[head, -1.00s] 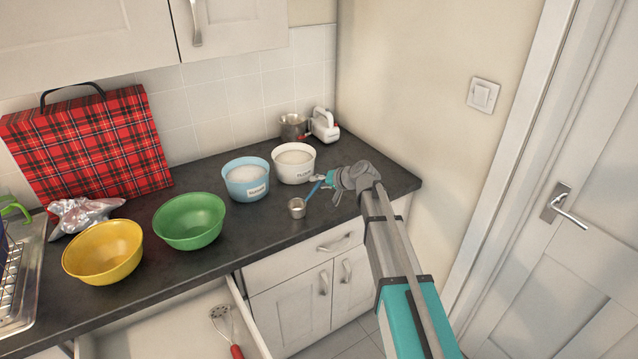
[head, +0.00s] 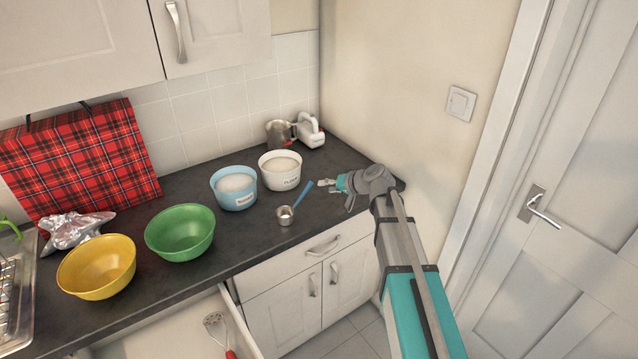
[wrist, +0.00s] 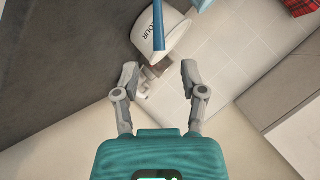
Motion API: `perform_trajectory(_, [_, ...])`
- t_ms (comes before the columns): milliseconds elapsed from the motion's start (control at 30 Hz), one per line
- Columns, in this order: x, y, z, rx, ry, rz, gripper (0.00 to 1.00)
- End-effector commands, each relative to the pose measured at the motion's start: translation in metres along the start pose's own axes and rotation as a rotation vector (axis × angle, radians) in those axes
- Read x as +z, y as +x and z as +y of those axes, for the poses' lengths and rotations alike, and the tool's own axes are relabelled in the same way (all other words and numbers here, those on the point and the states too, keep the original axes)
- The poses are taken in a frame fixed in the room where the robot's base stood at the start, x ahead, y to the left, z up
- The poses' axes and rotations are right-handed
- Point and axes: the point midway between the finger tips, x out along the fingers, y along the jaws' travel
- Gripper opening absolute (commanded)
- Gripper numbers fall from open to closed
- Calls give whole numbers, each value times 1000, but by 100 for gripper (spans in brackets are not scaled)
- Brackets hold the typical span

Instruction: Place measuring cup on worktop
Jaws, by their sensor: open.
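The measuring cup (head: 285,215) is a small metal cup with a blue handle (head: 303,193). It rests on the dark worktop (head: 235,228), in front of the white flour bowl, its handle pointing to the back right. My gripper (head: 324,187) is open and empty, just right of the handle's end and apart from it. In the wrist view my gripper's two fingers (wrist: 158,82) are spread with nothing between them, and the blue handle (wrist: 159,28) shows beyond them. The cup's bowl is out of the wrist view.
A white flour bowl (head: 280,170) and a blue bowl (head: 234,187) stand behind the cup. A green bowl (head: 180,250) and a yellow bowl (head: 97,285) stand to the left. A metal jug (head: 279,134) and white mixer (head: 311,131) are in the corner. A drawer below is open.

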Motion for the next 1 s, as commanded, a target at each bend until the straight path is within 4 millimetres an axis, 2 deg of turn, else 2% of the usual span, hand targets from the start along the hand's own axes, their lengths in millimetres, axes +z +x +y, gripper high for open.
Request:
perform_trajectory(33, [-1,-8,-2,1,1,1,54])
perform_trajectory(233, [0,-17,0,0,1,0,54])
perform_trajectory(867, [0,-17,0,0,0,-1,54])
perform_trajectory(1000, [7,-19,1,12,-4,-15,54])
